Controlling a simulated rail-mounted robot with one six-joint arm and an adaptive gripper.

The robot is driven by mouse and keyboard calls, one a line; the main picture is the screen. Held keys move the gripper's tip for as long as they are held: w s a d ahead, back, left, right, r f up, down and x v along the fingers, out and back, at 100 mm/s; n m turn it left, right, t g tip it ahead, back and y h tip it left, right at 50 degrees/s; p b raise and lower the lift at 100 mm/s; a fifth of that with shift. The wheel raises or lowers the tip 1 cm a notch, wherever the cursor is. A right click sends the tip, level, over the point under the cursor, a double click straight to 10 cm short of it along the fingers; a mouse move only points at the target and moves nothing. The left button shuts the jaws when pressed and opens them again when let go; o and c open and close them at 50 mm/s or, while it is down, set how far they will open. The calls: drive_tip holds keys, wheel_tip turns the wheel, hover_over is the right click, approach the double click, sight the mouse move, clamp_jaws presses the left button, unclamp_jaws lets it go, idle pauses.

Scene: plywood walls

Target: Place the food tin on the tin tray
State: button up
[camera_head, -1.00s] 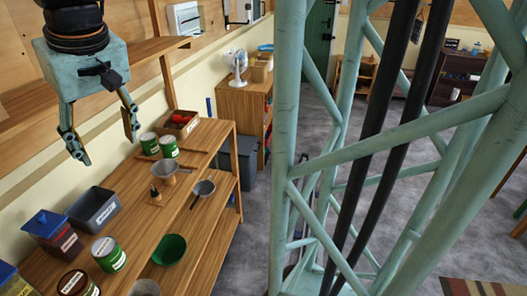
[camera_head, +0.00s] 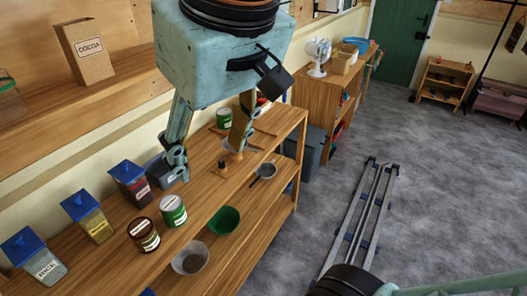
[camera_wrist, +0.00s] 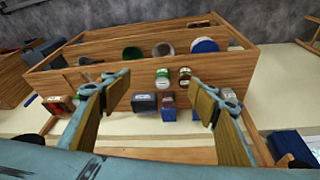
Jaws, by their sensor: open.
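A green-and-white tin (camera_head: 173,211) stands upright on the upper shelf of the wooden bench, beside a brown tin (camera_head: 143,235). Both also show in the wrist view, the green one (camera_wrist: 162,78) left of the brown one (camera_wrist: 184,77). Another green tin (camera_head: 224,117) stands farther back, partly behind my gripper; the tray under it is mostly hidden. My gripper (camera_head: 209,155) is open and empty, above the bench and beyond the near green tin. In the wrist view its fingers (camera_wrist: 163,97) are spread wide, with the tins between and beyond them.
Blue-lidded jars (camera_head: 131,183) and a grey bin (camera_head: 160,170) line the wall side. A green bowl (camera_head: 223,219), a grey bowl (camera_head: 190,258) and a pan (camera_head: 265,172) are toward the front edge. A cocoa box (camera_head: 85,50) stands on the wall shelf.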

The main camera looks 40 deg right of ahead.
drive_tip(key=s, duration=0.1)
drive_tip(key=s+a+f, duration=0.1)
drive_tip(key=s, duration=0.1)
drive_tip(key=s+f, duration=0.1)
drive_tip(key=s, duration=0.1)
drive_tip(key=shift+a, duration=0.15)
